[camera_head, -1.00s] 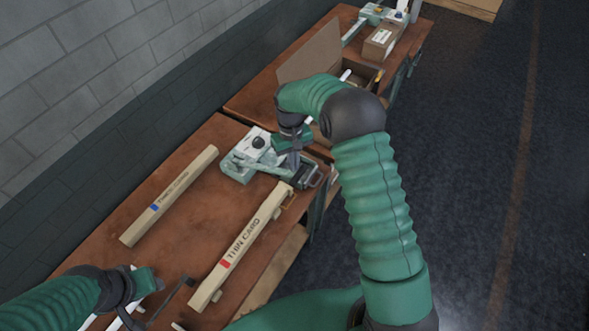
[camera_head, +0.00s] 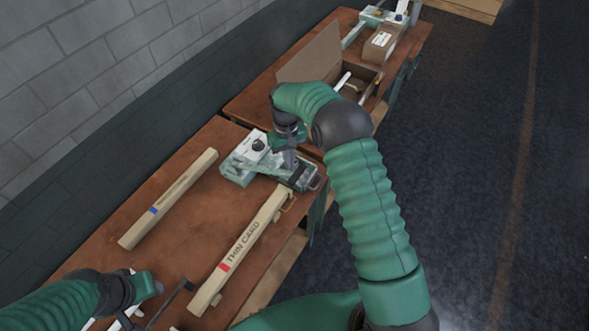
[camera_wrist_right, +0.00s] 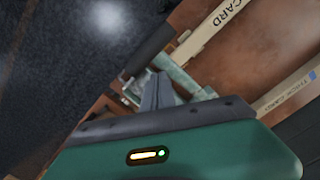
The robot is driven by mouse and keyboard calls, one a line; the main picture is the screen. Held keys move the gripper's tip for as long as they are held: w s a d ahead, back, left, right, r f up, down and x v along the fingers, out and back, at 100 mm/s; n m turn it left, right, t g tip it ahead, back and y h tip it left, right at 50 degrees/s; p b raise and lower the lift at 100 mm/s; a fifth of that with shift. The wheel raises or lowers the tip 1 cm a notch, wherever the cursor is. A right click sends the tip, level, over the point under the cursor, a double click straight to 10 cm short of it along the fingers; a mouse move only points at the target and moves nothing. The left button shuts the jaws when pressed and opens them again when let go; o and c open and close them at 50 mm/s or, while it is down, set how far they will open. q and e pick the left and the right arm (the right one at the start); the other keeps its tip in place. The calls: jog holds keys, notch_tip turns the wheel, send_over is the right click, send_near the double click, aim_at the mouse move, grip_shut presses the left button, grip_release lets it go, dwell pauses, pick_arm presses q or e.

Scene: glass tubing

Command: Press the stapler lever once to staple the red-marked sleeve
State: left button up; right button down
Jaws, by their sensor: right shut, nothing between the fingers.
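The red-marked sleeve (camera_head: 240,252), a long tan bar reading THIN CARD, lies on the near bench with its far end at the stapler. The green-grey stapler (camera_head: 240,170) stands at the bench's far end; its dark lever part (camera_head: 303,176) is at its right end. My right gripper (camera_head: 290,160) is shut and empty, pointing down over the stapler. In the right wrist view its closed fingers (camera_wrist_right: 157,90) overlap the stapler (camera_wrist_right: 182,80); contact is unclear. My left gripper (camera_head: 150,288) is at lower left, its jaws unclear.
A blue-marked sleeve (camera_head: 168,200) lies left of the red-marked one, with bare bench between. A second bench beyond holds an open cardboard box (camera_head: 312,55), a small labelled box (camera_head: 383,40) and another device (camera_head: 378,15). A brick wall runs along the left.

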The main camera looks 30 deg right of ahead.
notch_tip(320, 180, up, 17)
jog(key=w+b, duration=0.2)
jog(key=b, duration=0.1)
jog(key=shift+f, duration=0.15)
dwell(0.7)
jog(key=s+a+f+t+b, duration=0.2)
jog(key=s+f+b, duration=0.3)
jog(key=s+f, duration=0.5)
jog(key=s+a+f+t+b, duration=0.1)
jog(key=s+a+f+b, duration=0.4)
jog(key=s+f, duration=0.6)
jog(key=s, duration=0.4)
jog(key=shift+a+f+n+t, duration=0.15)
jog(key=shift+n+t, duration=0.15)
jog(key=shift+t, duration=0.1)
